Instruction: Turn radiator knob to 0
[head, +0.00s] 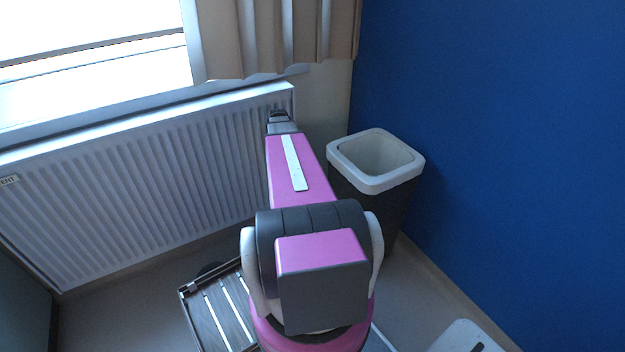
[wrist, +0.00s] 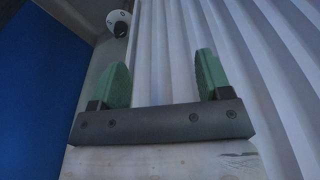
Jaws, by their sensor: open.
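The radiator knob (wrist: 120,28) is a small round white and black knob at the top left of the wrist view, beside the radiator's edge. In the head view I cannot make out the knob; my arm covers that part. The radiator (head: 140,175) is white and ribbed, below the window, and its ribs (wrist: 172,50) fill the right of the wrist view. My gripper (wrist: 160,78) is open, its two green fingers apart with nothing between them. It is close to the radiator's right end, and the knob is beyond the left finger, apart from it.
A dark bin with a white rim (head: 350,178) stands right of my arm in the corner. A blue wall (head: 490,130) bounds the right side. A beige curtain (head: 280,35) hangs above the radiator's right end. A slatted item (head: 222,318) is on the floor at lower left of my arm.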

